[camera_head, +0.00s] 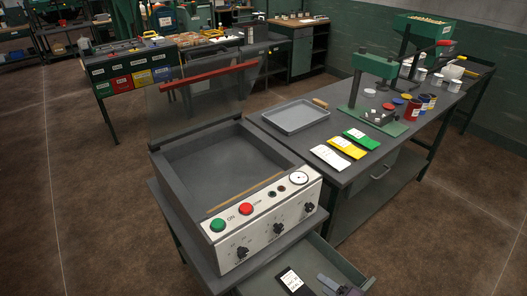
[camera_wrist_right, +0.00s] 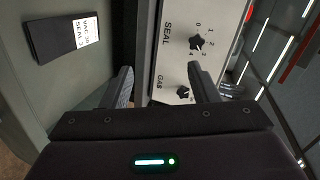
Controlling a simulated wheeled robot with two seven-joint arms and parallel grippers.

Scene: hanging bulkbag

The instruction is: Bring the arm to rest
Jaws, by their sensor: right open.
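My right gripper (camera_head: 336,284) shows at the bottom edge of the head view, over the open drawer (camera_head: 347,267). In the right wrist view my right gripper (camera_wrist_right: 162,82) has its two fingers apart with nothing between them. The fingers point toward the machine's white control panel (camera_wrist_right: 183,30), near the SEAL and GAS knobs. My left gripper is not in view.
The vacuum sealing machine (camera_head: 190,165) stands with its clear lid raised. A black labelled pouch (camera_head: 290,280) lies in the drawer, beside my right gripper. The bench (camera_head: 345,175) to the right holds a grey tray (camera_head: 295,117), several pouches and a green press (camera_head: 376,68).

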